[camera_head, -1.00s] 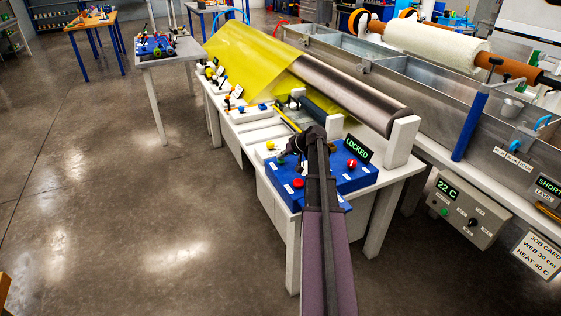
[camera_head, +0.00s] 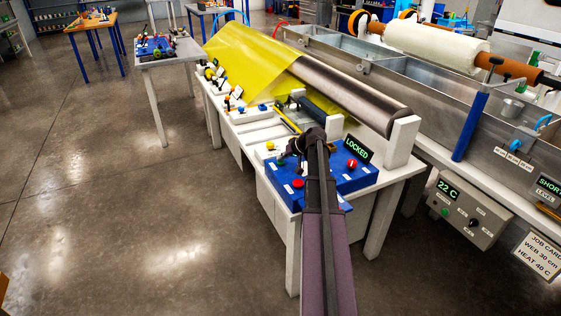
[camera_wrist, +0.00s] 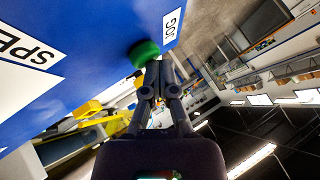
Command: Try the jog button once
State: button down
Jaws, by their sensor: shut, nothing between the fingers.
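The green jog button (camera_wrist: 143,52) sits on a blue panel beside a white label reading JOG (camera_wrist: 172,27) in the wrist view. My gripper (camera_wrist: 156,66) is shut and empty, its fingertips right at the button's edge. I cannot tell whether they press it. In the head view the blue control panel (camera_head: 329,185) stands on the white bench's near end, with my gripper (camera_head: 284,157) over its left part. The green button (camera_head: 280,162) shows there only as a small spot beside the fingers.
A display (camera_head: 357,149) reads LOCKED. A dark roller (camera_head: 350,92) with yellow film lies behind.

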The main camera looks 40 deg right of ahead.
aim_at(281, 162)
jog(key=shift+r, duration=0.15)
jog(key=shift+r+p, duration=0.8)
jog(key=shift+p, duration=0.15)
jog(key=shift+r, duration=0.1)
notch_tip(281, 162, up, 5)
jog(key=p, duration=0.5)
jog(key=shift+a, duration=0.1)
dwell(0.9)
